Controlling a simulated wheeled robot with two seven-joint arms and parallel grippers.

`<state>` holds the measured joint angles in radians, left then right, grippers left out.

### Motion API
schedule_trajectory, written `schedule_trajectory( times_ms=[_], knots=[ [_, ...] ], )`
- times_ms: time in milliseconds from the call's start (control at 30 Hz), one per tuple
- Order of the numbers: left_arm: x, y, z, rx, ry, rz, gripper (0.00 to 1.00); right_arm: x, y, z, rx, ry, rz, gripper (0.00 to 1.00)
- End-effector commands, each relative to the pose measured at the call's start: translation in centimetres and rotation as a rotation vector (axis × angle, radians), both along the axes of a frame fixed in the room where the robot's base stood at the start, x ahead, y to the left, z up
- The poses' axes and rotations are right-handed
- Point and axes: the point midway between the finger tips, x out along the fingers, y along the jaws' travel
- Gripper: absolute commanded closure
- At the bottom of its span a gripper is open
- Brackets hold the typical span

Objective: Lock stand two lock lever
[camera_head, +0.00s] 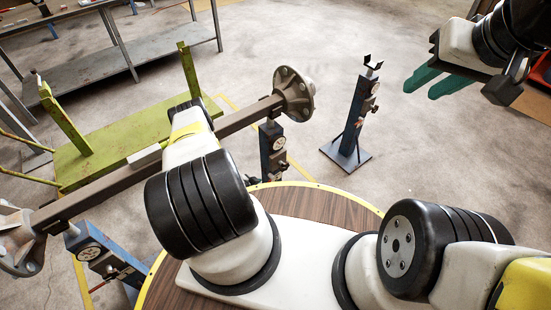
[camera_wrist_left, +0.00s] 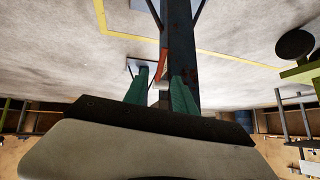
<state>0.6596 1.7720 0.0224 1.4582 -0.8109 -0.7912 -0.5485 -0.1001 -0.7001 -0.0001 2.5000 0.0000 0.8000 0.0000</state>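In the head view one blue stand (camera_head: 272,150) with a dial is under the axle (camera_head: 130,178) near its right end. Another blue stand (camera_head: 103,258) is under its left end, and a third (camera_head: 354,115) stands free on the floor. I cannot tell which is stand two. In the left wrist view a dark blue post (camera_wrist_left: 180,50) rises right ahead, with a reddish lever-like part (camera_wrist_left: 163,66) on its left side. My left gripper (camera_wrist_left: 160,76) is open, green fingers apart, close to that part; contact is unclear. My right gripper (camera_head: 422,88) is open and empty at upper right.
A green frame (camera_head: 105,145) lies behind the axle. A grey workbench (camera_head: 95,68) stands at the back left. My left arm hides part of the axle. The floor around the free stand is clear.

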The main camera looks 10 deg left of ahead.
Motion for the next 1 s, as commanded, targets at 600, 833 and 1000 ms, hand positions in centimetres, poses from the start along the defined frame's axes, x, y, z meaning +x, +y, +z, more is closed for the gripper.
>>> schedule_trajectory(
  times_ms=[600, 833, 1000],
  knots=[
    [4.8, -2.0, -5.1, 0.0, 0.001, 0.001, 0.68, 0.0, 0.0, 0.0, 0.0, 0.0, 0.0, 0.68],
    [4.9, -2.1, -5.2, -0.001, 0.001, 0.002, 0.68, 0.0, 0.0, 0.0, 0.0, 0.0, 0.0, 0.68],
    [4.9, -2.0, -5.2, 0.0, 0.001, 0.001, 0.85, 0.0, 0.0, 0.0, 0.0, 0.0, 0.0, 0.68]
  ],
)
